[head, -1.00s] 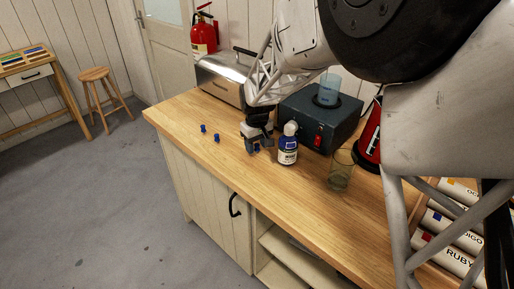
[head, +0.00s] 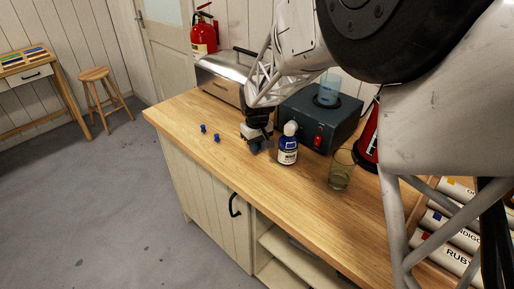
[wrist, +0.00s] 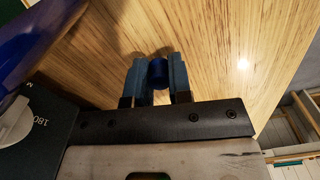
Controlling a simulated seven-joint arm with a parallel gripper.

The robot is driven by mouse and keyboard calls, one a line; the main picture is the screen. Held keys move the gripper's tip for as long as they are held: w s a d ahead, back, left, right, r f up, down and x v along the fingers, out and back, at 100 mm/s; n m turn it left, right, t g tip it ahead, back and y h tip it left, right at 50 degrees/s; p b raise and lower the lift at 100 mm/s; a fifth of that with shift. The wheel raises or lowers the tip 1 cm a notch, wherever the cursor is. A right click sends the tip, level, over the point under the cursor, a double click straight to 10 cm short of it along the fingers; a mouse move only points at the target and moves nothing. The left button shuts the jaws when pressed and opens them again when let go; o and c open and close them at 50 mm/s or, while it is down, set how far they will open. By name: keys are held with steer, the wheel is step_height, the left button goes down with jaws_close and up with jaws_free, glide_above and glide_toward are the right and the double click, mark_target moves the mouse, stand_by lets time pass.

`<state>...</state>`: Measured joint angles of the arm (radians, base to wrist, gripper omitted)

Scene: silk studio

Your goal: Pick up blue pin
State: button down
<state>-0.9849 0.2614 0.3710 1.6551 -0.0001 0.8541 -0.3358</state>
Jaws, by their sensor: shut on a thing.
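My gripper (head: 258,147) is low over the wooden bench, just left of the blue-labelled bottle. In the wrist view my gripper (wrist: 158,82) has its two blue-grey fingers shut on a blue pin (wrist: 159,69). The pin's rounded blue end shows between the fingers. Its lower part is hidden, so I cannot tell whether it touches the bench. Two other blue pins (head: 203,128) (head: 217,138) stand on the bench to the left of my gripper, apart from each other.
The bottle (head: 288,150) with a pale cap stands close at my gripper's right. Behind it is a dark box (head: 345,133) with a red switch and a blue beaker (head: 328,88). A glass (head: 341,172) stands further right. The bench's front left is clear.

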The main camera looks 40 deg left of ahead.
steer(key=shift+r, duration=0.1)
steer(key=shift+r, duration=4.9)
steer(key=shift+s+a, duration=0.1)
